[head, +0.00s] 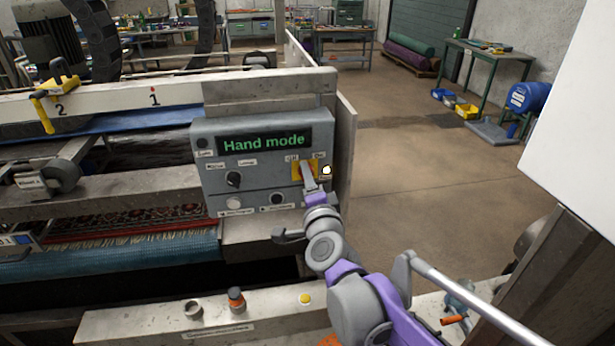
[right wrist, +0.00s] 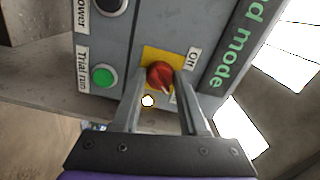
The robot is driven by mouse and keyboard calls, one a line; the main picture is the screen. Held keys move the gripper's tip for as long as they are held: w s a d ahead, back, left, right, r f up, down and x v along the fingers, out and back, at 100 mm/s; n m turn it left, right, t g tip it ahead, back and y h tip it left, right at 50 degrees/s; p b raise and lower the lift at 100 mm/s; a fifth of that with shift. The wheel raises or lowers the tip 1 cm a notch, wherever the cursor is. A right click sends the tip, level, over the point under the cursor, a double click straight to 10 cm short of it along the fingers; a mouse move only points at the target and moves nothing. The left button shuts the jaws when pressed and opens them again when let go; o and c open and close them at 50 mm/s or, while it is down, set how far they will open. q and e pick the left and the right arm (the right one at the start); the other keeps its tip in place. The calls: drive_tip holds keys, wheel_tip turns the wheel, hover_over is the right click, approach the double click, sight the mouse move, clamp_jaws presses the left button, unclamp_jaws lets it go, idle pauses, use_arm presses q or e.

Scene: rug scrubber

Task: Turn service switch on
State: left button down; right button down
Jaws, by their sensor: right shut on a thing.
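The service switch is a red rotary knob (right wrist: 160,73) on a yellow plate (right wrist: 150,54). The yellow plate also shows in the head view (head: 297,172), on the right side of the grey control panel (head: 263,190), whose display reads "Hand mode" in green. My right gripper (head: 307,172) reaches the panel from below. In the right wrist view its two fingers (right wrist: 158,82) are shut on the red knob, one on each side. An "On" label (right wrist: 192,59) is beside the plate. The fingers hide part of the knob, and its exact angle is hard to tell. My left gripper is out of view.
The panel also has a black power knob (right wrist: 110,4) and a green trial run button (right wrist: 103,76). Open floor (head: 430,200) lies right of the machine.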

idle(0.5)
drive_tip(key=shift+c, duration=2.2)
unclamp_jaws()
drive_tip(key=shift+s, duration=0.1)
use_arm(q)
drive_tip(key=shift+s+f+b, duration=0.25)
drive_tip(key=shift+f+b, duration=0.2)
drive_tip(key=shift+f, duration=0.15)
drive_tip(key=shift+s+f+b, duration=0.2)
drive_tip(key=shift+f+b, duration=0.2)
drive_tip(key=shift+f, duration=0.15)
use_arm(e)
drive_tip(key=s+d, duration=0.2)
drive_tip(key=s, duration=0.8)
drive_tip(key=shift+s, duration=0.25)
drive_tip(key=shift+d+f, duration=0.1)
